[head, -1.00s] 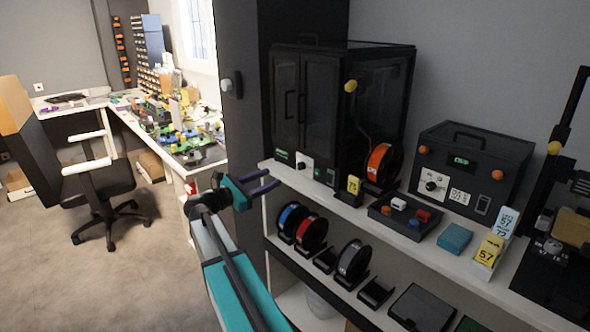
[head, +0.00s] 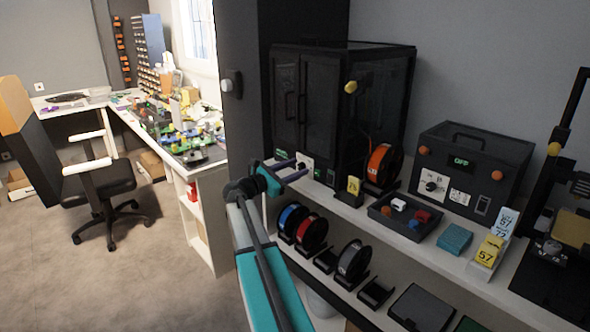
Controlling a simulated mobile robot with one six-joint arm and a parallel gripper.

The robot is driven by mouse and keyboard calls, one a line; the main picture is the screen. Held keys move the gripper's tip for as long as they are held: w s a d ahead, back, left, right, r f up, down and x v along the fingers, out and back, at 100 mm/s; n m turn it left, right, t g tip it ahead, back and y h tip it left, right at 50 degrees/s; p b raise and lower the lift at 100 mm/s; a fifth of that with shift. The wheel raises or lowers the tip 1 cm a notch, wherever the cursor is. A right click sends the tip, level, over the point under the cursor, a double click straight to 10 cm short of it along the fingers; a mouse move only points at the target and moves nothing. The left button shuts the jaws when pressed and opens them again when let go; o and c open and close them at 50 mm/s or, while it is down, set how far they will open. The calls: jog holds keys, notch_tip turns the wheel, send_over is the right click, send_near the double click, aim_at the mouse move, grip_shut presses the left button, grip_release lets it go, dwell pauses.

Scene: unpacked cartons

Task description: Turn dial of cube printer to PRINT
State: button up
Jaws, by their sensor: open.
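The cube printer (head: 341,108) is a large black cabinet with glass doors, standing at the left end of the upper shelf. On its lower front edge is a small white dial panel (head: 306,161). The dial's setting is too small to read.
A smaller black box (head: 472,168) with its own white dial panel and a green display stands to the right. Between them are an orange spool (head: 380,164), a yellow tag (head: 353,185) and a black tray (head: 402,228).

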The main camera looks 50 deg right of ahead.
jog(key=shift+d, duration=0.45)
jog(key=c, duration=0.9)
jog(key=shift+s+a, duration=0.1)
jog(key=shift+a, duration=0.25)
grip_shut()
jog(key=shift+d, duration=0.3)
